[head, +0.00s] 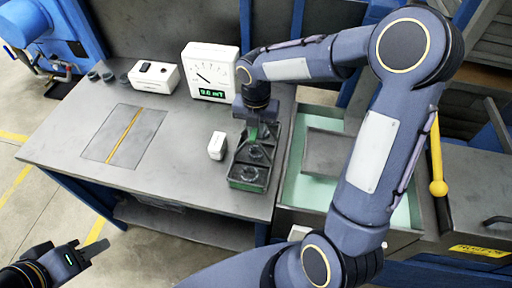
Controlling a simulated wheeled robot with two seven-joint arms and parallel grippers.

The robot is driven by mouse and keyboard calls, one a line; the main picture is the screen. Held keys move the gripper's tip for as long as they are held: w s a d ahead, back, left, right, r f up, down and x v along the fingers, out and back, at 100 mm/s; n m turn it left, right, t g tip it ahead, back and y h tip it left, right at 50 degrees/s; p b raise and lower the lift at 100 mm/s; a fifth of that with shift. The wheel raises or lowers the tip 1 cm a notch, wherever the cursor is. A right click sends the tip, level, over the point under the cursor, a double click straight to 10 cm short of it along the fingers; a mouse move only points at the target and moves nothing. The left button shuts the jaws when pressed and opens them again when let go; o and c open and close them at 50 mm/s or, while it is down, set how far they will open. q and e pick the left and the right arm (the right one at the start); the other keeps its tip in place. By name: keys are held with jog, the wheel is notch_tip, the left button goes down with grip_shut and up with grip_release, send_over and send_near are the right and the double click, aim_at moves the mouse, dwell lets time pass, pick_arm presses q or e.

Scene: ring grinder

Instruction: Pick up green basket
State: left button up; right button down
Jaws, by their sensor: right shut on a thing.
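The green basket (244,183) is a long dark-green tray with dark rings in it. It stands on the grey table, near the table's right edge. My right gripper (264,125) reaches down from above at the basket's far end and is shut on it, with a green part showing at the fingers. The gripper and wrist hide part of that end. I cannot tell whether the basket is lifted off the table. My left gripper (88,254) is at the lower left, away from the table, empty, with its fingers seen edge-on.
The grey table (190,165) holds a white dial gauge (211,72), a white box (154,76) with a black top, a small white block (217,145) left of the basket, and small dark rings (108,77). A machine with a light-green basin (309,188) and yellow-knobbed lever (438,187) stands right.

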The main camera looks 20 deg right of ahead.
jog(key=shift+r, duration=0.1)
jog(key=shift+r, duration=1.15)
jog(key=s+a+r+b, duration=0.2)
jog(key=s+a+r, duration=0.1)
jog(key=a+r, duration=0.7)
jog(key=a, duration=0.3)
jog(key=shift+s+a+r, duration=0.3)
jog(key=shift+r, duration=0.05)
